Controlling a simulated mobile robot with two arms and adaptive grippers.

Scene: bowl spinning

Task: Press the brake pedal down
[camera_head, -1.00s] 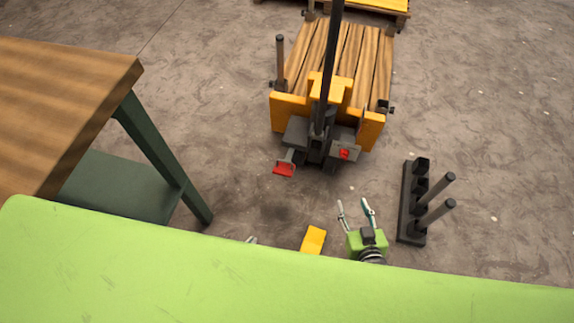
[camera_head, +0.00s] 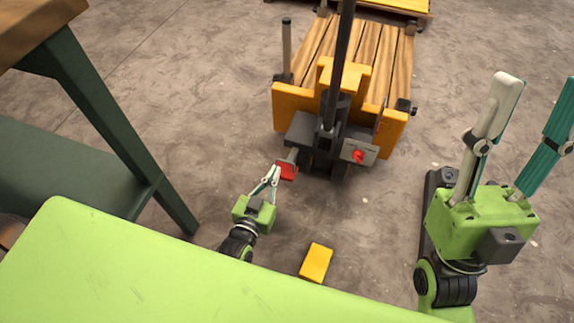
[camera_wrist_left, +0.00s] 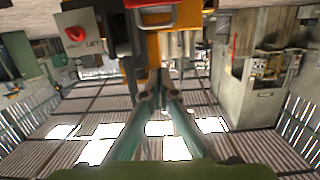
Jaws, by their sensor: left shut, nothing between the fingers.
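The red brake pedal (camera_head: 287,171) sticks out at the front left of the cart's dark base. In the left wrist view a red part at the top edge (camera_wrist_left: 150,3) seems to be this pedal. My left gripper (camera_head: 277,171) is shut and empty, with its fingertips right at the pedal's left side. I cannot tell whether they touch it. In the left wrist view the fingertips (camera_wrist_left: 160,82) meet. My right gripper (camera_head: 535,95) is raised at the right, open and empty, its fingers wide apart.
The cart (camera_head: 293,107) has a wooden deck, a dark upright handle and a grey box with a red knob (camera_head: 359,157). A yellow block (camera_head: 316,262) lies on the floor. A table with a green leg (camera_head: 125,140) stands at left. A dark rack (camera_head: 432,190) is partly hidden behind my right gripper.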

